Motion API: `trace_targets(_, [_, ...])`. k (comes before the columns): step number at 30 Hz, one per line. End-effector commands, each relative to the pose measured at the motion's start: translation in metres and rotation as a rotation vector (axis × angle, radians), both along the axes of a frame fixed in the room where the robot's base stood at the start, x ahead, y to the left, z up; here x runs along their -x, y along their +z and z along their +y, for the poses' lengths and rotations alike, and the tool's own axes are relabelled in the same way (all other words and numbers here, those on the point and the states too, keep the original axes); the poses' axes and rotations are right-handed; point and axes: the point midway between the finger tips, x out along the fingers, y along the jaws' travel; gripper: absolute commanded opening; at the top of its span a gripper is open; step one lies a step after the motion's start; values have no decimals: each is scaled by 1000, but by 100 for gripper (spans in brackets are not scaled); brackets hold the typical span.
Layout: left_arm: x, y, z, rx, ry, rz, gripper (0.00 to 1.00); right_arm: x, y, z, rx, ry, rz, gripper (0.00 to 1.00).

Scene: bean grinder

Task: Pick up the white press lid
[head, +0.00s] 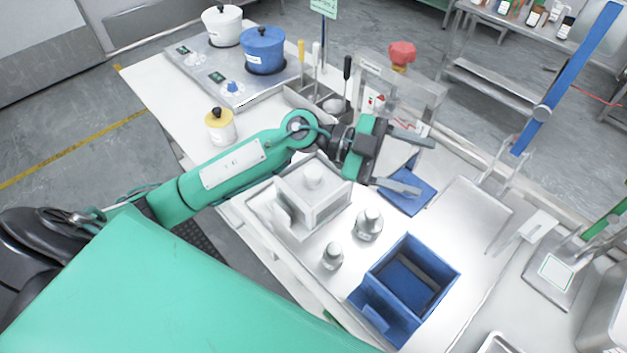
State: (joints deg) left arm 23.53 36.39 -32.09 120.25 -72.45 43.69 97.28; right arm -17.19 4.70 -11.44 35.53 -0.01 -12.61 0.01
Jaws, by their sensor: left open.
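A white square box-shaped piece (327,208) with a round knob on top stands on the white table. Its top with the knob (314,178) looks like the white press lid. My left gripper (417,166) reaches in from the left, past and above this piece. Its two fingers are spread and point right, with nothing between them. They hang over the area near a small blue mat (408,195), apart from the lid. The left arm passes just behind the lid in the picture. My right gripper does not show.
A blue open box (440,272) and two small metal weight-like pieces (369,225) (332,256) stand nearby.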

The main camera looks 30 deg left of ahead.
Motion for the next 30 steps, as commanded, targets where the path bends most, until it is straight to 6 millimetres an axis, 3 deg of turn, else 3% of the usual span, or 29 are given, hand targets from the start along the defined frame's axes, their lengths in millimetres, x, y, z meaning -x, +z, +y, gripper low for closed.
trace_targets(5, [-9, -45, 31, -397, -79, 95, 65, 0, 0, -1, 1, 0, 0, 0])
trace_targets(9, [-25, -73, 81, -726, -35, 213, 65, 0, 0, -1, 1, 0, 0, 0])
trace_targets(13, [-41, -85, 139, -1008, 82, 340, 65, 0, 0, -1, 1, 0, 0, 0])
trace_targets(18, [-54, -82, 203, -1255, 258, 479, 65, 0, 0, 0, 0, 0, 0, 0])
trace_targets(21, [-56, -78, 223, -1325, 325, 525, 65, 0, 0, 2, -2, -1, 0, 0])
trace_targets(24, [-57, -80, 232, -1354, 353, 546, 65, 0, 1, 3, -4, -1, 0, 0])
trace_targets(30, [-56, -112, 228, -1358, 352, 554, 65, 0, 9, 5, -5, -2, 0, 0])
